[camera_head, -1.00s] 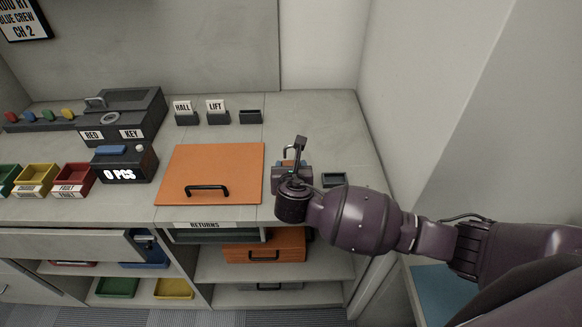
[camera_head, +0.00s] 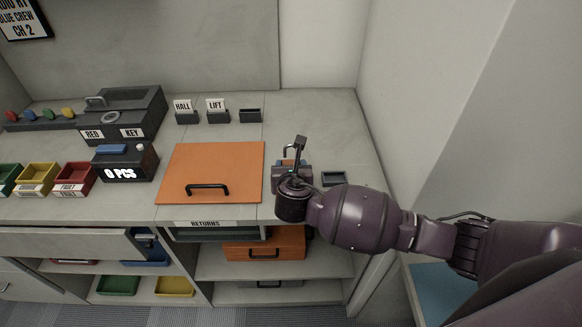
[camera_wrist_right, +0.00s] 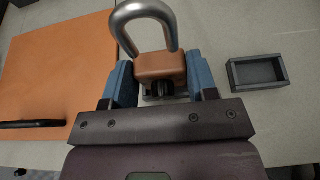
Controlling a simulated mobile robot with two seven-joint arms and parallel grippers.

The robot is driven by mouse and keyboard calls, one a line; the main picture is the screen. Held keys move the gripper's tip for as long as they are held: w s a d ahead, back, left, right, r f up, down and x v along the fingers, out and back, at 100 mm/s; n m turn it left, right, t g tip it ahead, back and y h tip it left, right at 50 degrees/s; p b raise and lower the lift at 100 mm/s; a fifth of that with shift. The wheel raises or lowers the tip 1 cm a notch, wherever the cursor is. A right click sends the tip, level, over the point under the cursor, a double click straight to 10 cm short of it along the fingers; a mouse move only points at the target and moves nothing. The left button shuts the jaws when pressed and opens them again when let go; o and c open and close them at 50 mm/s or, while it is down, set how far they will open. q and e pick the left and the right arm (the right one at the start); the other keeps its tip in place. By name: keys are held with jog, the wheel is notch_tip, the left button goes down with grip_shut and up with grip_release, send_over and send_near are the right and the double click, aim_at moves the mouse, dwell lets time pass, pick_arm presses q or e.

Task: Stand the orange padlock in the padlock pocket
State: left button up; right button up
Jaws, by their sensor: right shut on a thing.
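The orange padlock (camera_wrist_right: 160,66) is upright between the two blue fingers of my right gripper (camera_wrist_right: 161,78), with its silver shackle pointing up. In the head view the padlock's shackle (camera_head: 290,151) and a little of its orange body show above my right gripper (camera_head: 292,170); the wrist hides much of the rest. A small dark open-topped pocket (camera_head: 334,186) is on the counter just right of the gripper. It also shows empty in the right wrist view (camera_wrist_right: 258,86). What is directly under the padlock is mostly hidden. My left gripper is out of view.
An orange panel with a black handle (camera_head: 213,165) lies left of my right gripper. Small holders with HALL and LIFT cards and an empty dark holder (camera_head: 250,117) stand behind. A wall (camera_head: 430,95) rises at the right. Counter behind the pocket is clear.

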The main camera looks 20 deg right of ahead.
jog(key=shift+f+b, duration=0.55)
jog(key=shift+f, duration=0.65)
jog(key=o, duration=1.2)
jog(key=shift+s+a, duration=0.1)
jog(key=shift+s, duration=0.1)
jog(key=v, duration=0.9)
jog(key=shift+s+r, duration=0.15)
jog(key=shift+s+a+r, duration=0.15)
jog(key=shift+s+r, duration=0.05)
jog(key=shift+s, duration=0.25)
